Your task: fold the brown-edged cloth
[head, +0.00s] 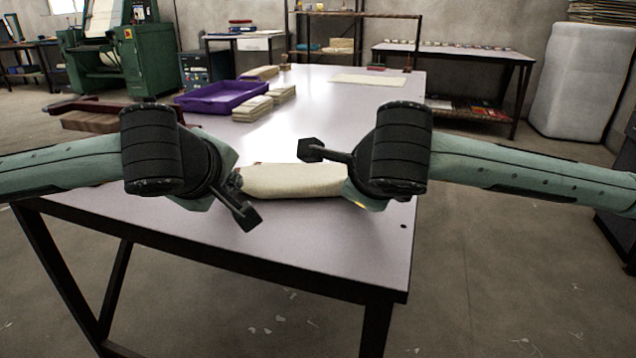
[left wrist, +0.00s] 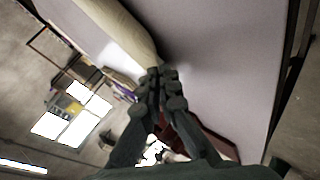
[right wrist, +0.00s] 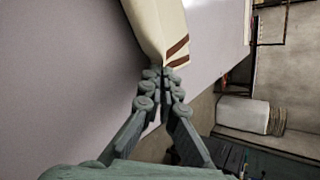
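The cream cloth (head: 292,180) shows as a narrow, gathered band between my two grippers, over the near part of the table. My left gripper (left wrist: 160,75) is shut on its left end, which tapers into the fingertips in the left wrist view (left wrist: 120,28). My right gripper (right wrist: 160,76) is shut on its right end. Brown stripes show near that end of the cloth in the right wrist view (right wrist: 160,25). In the head view my wrists hide most of both grippers and the cloth's ends. I cannot tell whether the cloth's middle touches the table.
The pale table (head: 330,240) is bare in front of the cloth, up to its dark near edge. A purple tray (head: 221,97) and stacks of folded cloths (head: 254,108) stand farther back on the left. A flat pale cloth (head: 367,80) lies at the far end.

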